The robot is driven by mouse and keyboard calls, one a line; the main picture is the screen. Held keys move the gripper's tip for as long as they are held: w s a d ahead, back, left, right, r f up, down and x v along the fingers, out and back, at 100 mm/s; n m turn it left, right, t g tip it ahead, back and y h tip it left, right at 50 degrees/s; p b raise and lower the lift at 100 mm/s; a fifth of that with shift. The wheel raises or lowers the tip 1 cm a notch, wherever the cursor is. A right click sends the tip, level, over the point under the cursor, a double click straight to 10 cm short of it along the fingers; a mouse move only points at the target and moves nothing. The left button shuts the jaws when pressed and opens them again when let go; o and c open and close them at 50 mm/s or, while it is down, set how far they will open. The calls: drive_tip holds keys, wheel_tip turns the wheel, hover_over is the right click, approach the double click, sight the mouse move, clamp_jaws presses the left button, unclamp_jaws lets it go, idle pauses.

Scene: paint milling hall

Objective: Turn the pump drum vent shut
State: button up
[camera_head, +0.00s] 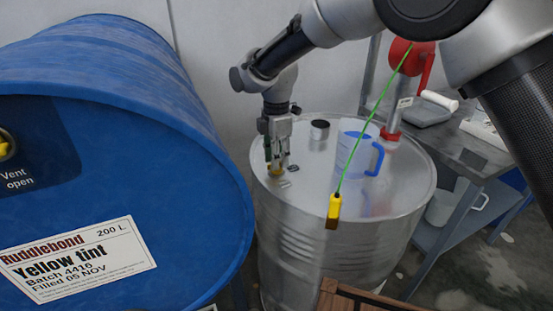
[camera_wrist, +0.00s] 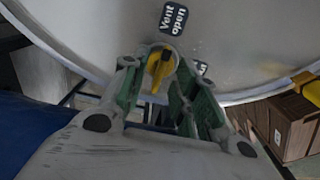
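The silver pump drum (camera_head: 330,240) stands upright in the middle, with a red hand pump (camera_head: 405,60) on its lid. Its yellow vent (camera_wrist: 160,66) sits near the lid's rim, and the head view shows a bit of it (camera_head: 276,173) under my gripper (camera_head: 278,160). In the wrist view a "Vent open" label (camera_wrist: 173,18) lies beside the vent, and a second label (camera_wrist: 201,67) is mostly hidden by a finger. My gripper (camera_wrist: 157,82) is open, with its green-sided fingers on either side of the yellow handle. I cannot tell whether they touch it.
A blue drum (camera_head: 120,190) labelled "Yellow tint" lies close on the left, with its own "Vent open" label. A blue-handled jug (camera_head: 352,150) and a small dark-topped cup (camera_head: 319,130) stand on the silver lid. A yellow tag hangs on a green cord. A bench (camera_head: 465,145) stands right.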

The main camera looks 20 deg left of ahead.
drive_tip(key=shift+f, duration=0.45)
clamp_jaws()
